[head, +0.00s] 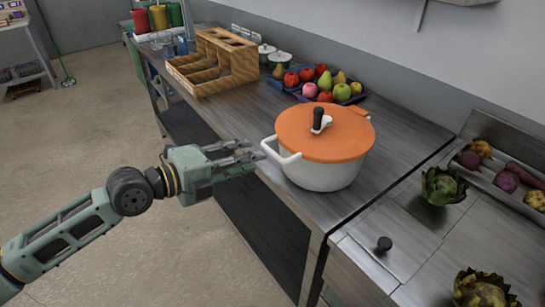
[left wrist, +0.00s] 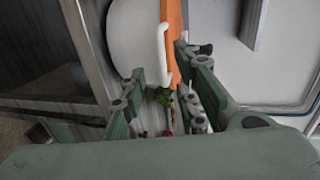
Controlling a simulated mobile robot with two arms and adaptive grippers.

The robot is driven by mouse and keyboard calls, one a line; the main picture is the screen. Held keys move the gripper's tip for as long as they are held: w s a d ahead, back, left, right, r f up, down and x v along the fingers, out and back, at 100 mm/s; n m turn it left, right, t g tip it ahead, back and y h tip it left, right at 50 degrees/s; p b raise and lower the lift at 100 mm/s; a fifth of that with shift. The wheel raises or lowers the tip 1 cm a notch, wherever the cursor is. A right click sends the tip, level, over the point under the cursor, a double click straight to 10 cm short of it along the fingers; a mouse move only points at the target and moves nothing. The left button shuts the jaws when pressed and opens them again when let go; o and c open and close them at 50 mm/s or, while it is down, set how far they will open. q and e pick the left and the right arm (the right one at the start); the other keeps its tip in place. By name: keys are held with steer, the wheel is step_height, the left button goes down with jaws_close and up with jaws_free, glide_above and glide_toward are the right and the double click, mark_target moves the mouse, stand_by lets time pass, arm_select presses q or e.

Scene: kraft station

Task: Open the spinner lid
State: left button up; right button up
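The spinner is a white pot (head: 318,176) with an orange lid (head: 345,135) sitting closed on top. A dark crank knob (head: 319,116) on a white base stands on the lid. A white side handle (head: 283,158) juts out at the pot's left. My left gripper (head: 250,155) is just left of this handle, pointing at it. In the left wrist view my left gripper (left wrist: 165,95) has its fingers apart, with nothing visibly held. That view also shows the orange lid (left wrist: 175,30) and white handle (left wrist: 163,55) ahead. My right gripper is not in view.
The spinner stands on a metal counter (head: 237,117) near its front edge. Behind it are a fruit tray (head: 292,92) and a wooden rack (head: 212,65). At right are artichokes (head: 443,186), a vegetable tray (head: 501,184) and a black knob (head: 384,243). The floor at left is open.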

mark_target(272, 150)
arm_select(q)
steer(key=p+x, duration=0.1)
steer(key=x, duration=0.2)
steer(key=p+x, duration=0.2)
steer(key=x, duration=0.1)
steer(key=shift+d+r, duration=0.2)
steer(key=shift+d, duration=0.2)
steer(key=shift+w+d+f, duration=0.25)
steer(key=shift+w+d, duration=0.15)
steer(key=shift+w, duration=0.05)
jaws_close()
